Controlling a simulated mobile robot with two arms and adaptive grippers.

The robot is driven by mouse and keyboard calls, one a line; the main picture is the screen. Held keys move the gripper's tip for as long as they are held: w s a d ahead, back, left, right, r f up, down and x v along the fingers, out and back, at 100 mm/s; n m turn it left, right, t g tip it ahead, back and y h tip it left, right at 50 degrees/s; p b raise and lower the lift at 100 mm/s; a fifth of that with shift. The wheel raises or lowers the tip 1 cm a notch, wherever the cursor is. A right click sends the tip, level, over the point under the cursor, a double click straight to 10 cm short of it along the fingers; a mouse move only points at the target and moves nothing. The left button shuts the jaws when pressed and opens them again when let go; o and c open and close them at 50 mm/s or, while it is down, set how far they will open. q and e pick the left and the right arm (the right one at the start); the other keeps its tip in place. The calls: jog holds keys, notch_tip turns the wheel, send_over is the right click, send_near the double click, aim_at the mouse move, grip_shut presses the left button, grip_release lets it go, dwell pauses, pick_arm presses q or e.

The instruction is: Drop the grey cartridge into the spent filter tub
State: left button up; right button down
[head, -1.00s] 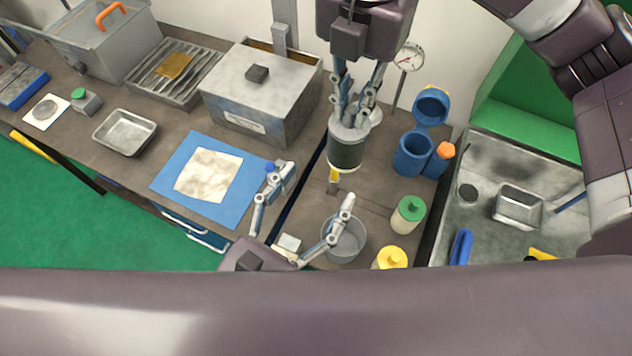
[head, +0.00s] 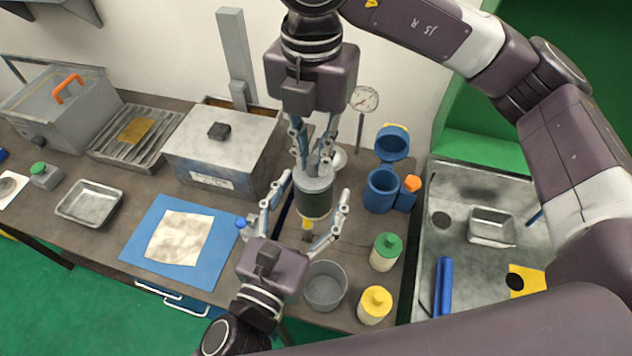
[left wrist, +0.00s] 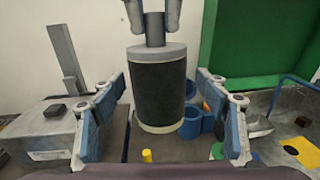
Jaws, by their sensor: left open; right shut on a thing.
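The grey cartridge (head: 314,198), a dark cylinder with a grey top cap and a pale bottom rim, hangs upright above the bench. My right gripper (head: 313,161) is shut on the stem at its top. My left gripper (head: 311,193) is open below, with one finger to each side of the cartridge. In the left wrist view the cartridge (left wrist: 158,90) stands between the spread fingers, with gaps on both sides. A round grey open tub (head: 325,287), seemingly the spent filter tub, stands on the bench below and looks empty; I see no label.
A blue open holder (head: 381,190), a green-capped bottle (head: 385,252) and a yellow-capped bottle (head: 375,305) stand to the right. A dial gauge (head: 364,100) is behind. A lidded grey box (head: 215,150) and blue mat (head: 140,237) lie left. A sink (head: 490,228) is far right.

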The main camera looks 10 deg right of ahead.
pick_arm(q)
jog(key=shift+x, duration=1)
jog(key=c, duration=1.2)
jog(key=shift+c, duration=0.9)
pick_arm(e)
jog(key=c, duration=1.8)
grip_release()
jog(key=shift+o, duration=0.2)
